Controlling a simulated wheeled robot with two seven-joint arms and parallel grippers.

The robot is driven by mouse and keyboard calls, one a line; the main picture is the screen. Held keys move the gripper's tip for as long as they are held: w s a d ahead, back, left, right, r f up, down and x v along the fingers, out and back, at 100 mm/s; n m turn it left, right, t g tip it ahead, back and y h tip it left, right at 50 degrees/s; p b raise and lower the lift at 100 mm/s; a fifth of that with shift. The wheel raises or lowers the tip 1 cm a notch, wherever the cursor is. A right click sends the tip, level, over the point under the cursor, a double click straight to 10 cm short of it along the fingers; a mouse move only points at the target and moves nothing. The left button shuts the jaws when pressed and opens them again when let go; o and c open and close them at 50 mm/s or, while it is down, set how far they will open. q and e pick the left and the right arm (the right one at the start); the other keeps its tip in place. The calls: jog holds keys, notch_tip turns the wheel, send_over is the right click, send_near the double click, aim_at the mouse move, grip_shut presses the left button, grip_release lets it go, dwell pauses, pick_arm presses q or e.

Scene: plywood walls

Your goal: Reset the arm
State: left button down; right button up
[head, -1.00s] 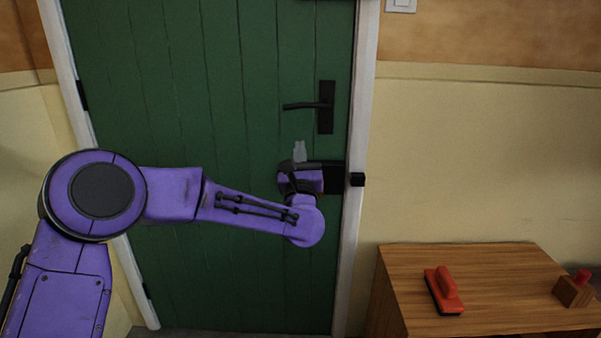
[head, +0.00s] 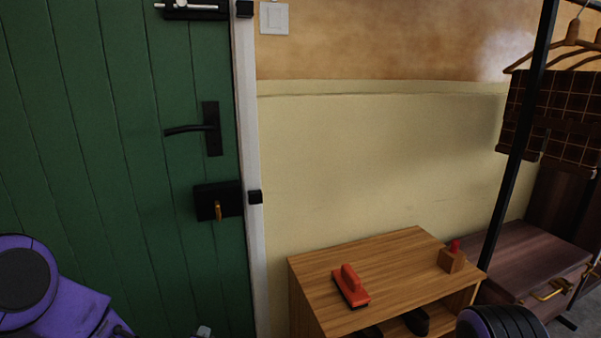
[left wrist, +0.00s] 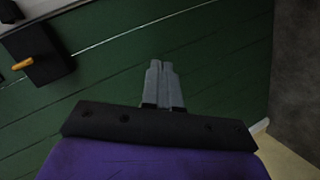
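My left arm is low at the left of the head view, with only the grey fingertips of my left gripper (head: 203,332) showing at the bottom edge. In the left wrist view the left gripper (left wrist: 163,85) has its two grey fingers together, with nothing between them. It is in front of the green door (head: 110,150), apart from the black lock box (head: 206,203) with its orange-yellow key or knob (head: 218,211). The lock box also shows at the upper left of the left wrist view (left wrist: 42,60). My right gripper is out of view.
A black door handle (head: 190,128) and a bolt (head: 195,8) are on the door. At right, a wooden cabinet (head: 390,262) carries a red-handled brush (head: 351,287) and a small wooden block (head: 452,260) with a red top. A black clothes rack (head: 515,150) stands farther right.

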pick_arm(q)
jog(key=s+a+f+m+g, duration=0.25)
jog(key=s+f, duration=0.45)
jog(key=s, duration=0.4)
jog(key=s+a+f+m+g+y, duration=0.1)
jog(key=s+a+f+m+g, duration=0.2)
jog(key=s+f, duration=0.6)
jog(key=s+a+f+m+g, duration=0.25)
jog(key=s+f+g, duration=0.25)
jog(key=s, duration=0.8)
notch_tip(320, 180, up, 19)
jog(key=p, duration=1.8)
jog(key=shift+d+p, duration=0.35)
